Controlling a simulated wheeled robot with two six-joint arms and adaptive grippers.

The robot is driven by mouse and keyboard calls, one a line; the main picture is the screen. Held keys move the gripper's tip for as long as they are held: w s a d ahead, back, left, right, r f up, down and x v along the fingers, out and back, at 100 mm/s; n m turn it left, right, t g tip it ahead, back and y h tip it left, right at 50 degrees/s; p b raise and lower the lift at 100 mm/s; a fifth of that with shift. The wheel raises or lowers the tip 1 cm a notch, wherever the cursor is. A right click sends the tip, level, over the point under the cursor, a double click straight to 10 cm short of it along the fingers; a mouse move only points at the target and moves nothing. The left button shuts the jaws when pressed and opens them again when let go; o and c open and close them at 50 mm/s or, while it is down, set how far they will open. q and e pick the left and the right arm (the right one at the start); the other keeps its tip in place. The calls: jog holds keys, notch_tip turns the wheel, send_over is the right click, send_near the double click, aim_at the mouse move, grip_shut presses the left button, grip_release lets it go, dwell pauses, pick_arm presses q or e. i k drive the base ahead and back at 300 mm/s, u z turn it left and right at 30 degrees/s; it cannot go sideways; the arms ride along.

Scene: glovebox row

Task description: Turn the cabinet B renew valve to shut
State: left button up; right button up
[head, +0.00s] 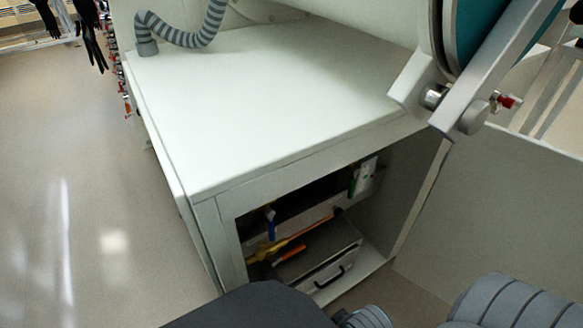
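No valve labelled as cabinet B's renew valve can be made out. Several small red fittings (126,103), possibly valve handles, run along the far left side of the white cabinet; they are too small to read or to tell their position. Another small red knob (508,101) shows at the upper right, just beside the hatch clamp. Neither gripper is in view; only dark and grey parts that look like my own arms show at the bottom edge, so the grippers' state is hidden.
The white cabinet top (260,100) is bare except for a grey ribbed hose (185,38). An open shelf below holds tools and a grey toolbox (325,262). A round hatch with a metal clamp arm (500,75) overhangs at upper right. Clear floor (70,190) lies left.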

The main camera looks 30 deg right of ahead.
aim_at(288, 254)
jog(key=k, duration=0.55)
jog(key=z, duration=0.9)
jog(key=i, duration=0.5)
jog(key=z, duration=0.05)
